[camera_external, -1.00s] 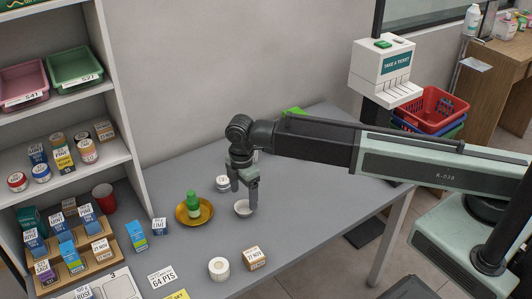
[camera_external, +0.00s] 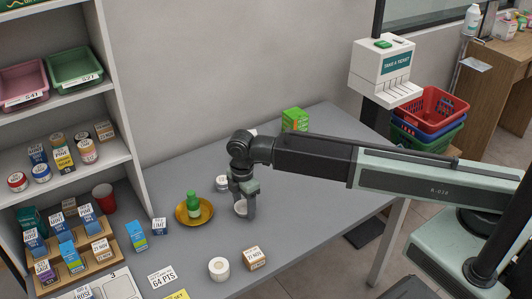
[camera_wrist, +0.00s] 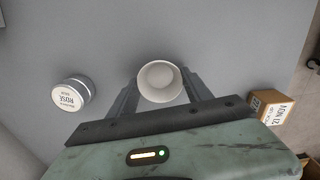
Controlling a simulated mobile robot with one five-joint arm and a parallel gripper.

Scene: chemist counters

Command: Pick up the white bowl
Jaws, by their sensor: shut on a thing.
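The white bowl (camera_external: 240,208) is on the grey counter, partly hidden by my gripper in the external view. In the wrist view the bowl (camera_wrist: 160,82) sits upright between the two fingers. My gripper (camera_external: 245,213) points down over the bowl, with its fingertips low near the counter. It is shut on the bowl, one finger at each side, as the wrist view of the gripper (camera_wrist: 160,95) shows. I cannot tell whether the bowl is clear of the counter.
A white jar (camera_external: 222,183) stands just behind the bowl. A yellow dish (camera_external: 207,214) with a green bottle (camera_external: 193,203) is to the left. A green box (camera_external: 295,119) is at the back.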

